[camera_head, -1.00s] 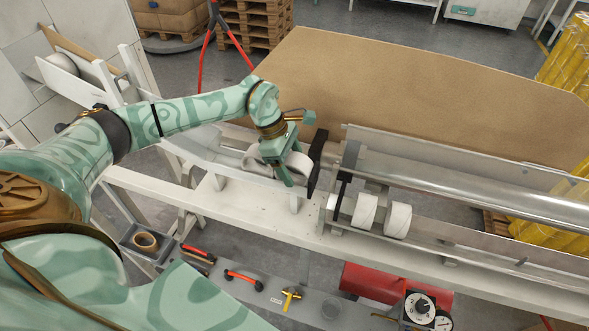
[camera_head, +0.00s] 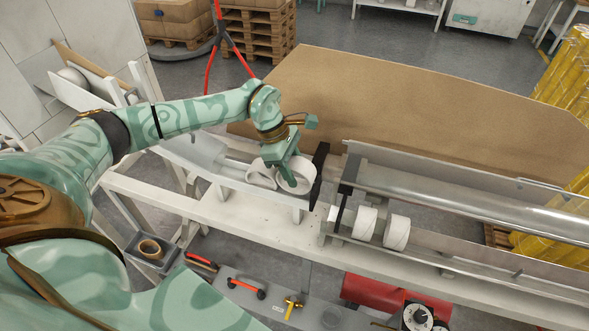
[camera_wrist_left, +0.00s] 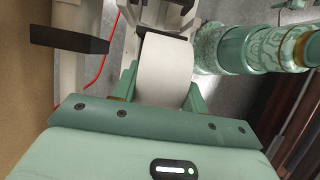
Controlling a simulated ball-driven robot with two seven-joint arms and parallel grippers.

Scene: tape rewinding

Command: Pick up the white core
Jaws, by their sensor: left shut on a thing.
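My left gripper (camera_head: 290,183) is shut on a white core (camera_head: 305,172), a short wide ring, at the right end of the white trough, close to a black upright plate. In the left wrist view the core (camera_wrist_left: 165,75) sits between the two green fingers (camera_wrist_left: 162,92). Another white core (camera_head: 261,174) lies in the trough just left of the held one. I cannot tell whether the held core is clear of the trough. My right gripper is not in view.
The black plate (camera_head: 318,172) stands right beside the held core. Further right, two white rolls (camera_head: 397,232) sit on the machine's shaft below a long metal roller (camera_head: 470,205). Tools and a tape roll (camera_head: 150,249) lie on the lower front shelf.

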